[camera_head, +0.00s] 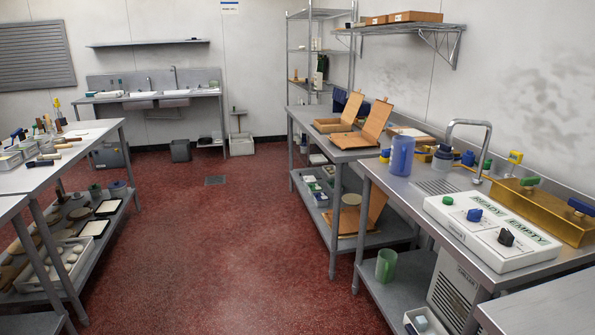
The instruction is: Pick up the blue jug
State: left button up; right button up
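The blue jug (402,155) stands upright near the back left corner of the metal counter (419,197) on the right, left of the curved tap. No gripper of mine shows in the head view. The jug's whole near side is visible and nothing holds it.
A curved tap (487,126) and a white READY/EMPTY panel (485,232) are on the same counter. A green jug (386,265) stands on its lower shelf. Wooden boxes (369,122) sit on the bench behind. A cluttered table (94,146) is at left. The red floor (230,240) between is clear.

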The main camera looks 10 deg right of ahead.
aim_at(403, 146)
jog(key=i+j+z, duration=0.1)
jog(key=i+z, duration=0.15)
jog(key=i, duration=0.3)
jog(key=i+j+z, duration=0.3)
jog(key=i, duration=0.25)
jog(key=i+j+z, duration=0.25)
jog(key=i, duration=0.25)
